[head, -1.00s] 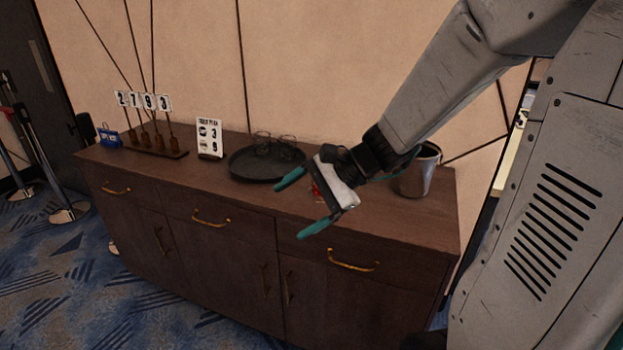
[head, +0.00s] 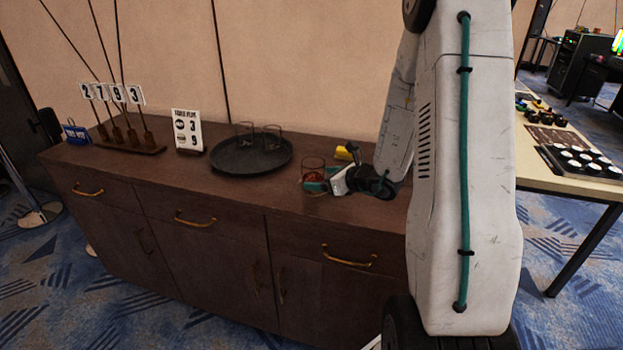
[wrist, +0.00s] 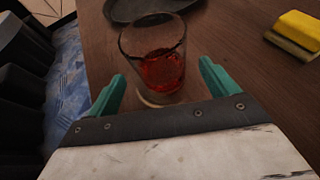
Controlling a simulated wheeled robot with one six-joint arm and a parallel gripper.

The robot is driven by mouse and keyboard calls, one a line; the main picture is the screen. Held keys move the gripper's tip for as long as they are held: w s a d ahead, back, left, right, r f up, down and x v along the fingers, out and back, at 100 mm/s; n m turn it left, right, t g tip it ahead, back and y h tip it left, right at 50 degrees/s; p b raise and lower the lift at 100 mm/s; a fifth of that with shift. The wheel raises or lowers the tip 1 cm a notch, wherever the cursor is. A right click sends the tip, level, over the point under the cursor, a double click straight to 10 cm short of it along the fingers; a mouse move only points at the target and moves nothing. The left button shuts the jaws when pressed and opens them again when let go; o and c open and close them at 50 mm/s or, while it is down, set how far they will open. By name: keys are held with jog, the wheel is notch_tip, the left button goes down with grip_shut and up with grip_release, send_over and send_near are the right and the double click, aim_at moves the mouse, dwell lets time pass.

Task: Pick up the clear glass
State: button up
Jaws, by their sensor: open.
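A clear glass (head: 313,167) with red liquid stands upright on the dark wood sideboard. My gripper (head: 324,182) is open and low at this glass, with a teal finger showing by its lower part. In the wrist view the glass (wrist: 152,68) stands between the two teal fingers of my gripper (wrist: 161,75), with visible space on both sides. Two more clear glasses, a left one (head: 244,134) and a right one (head: 271,138), look empty and stand on the round black tray (head: 232,163).
A yellow block-like item (head: 345,152) lies behind my gripper; it also shows in the wrist view (wrist: 298,30). A table (head: 565,180) with buttons is at right.

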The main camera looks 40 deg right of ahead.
aim_at(313, 176)
jog(key=x, duration=0.4)
jog(key=shift+w+r, duration=0.2)
jog(key=c, duration=1.3)
jog(key=shift+r, duration=0.25)
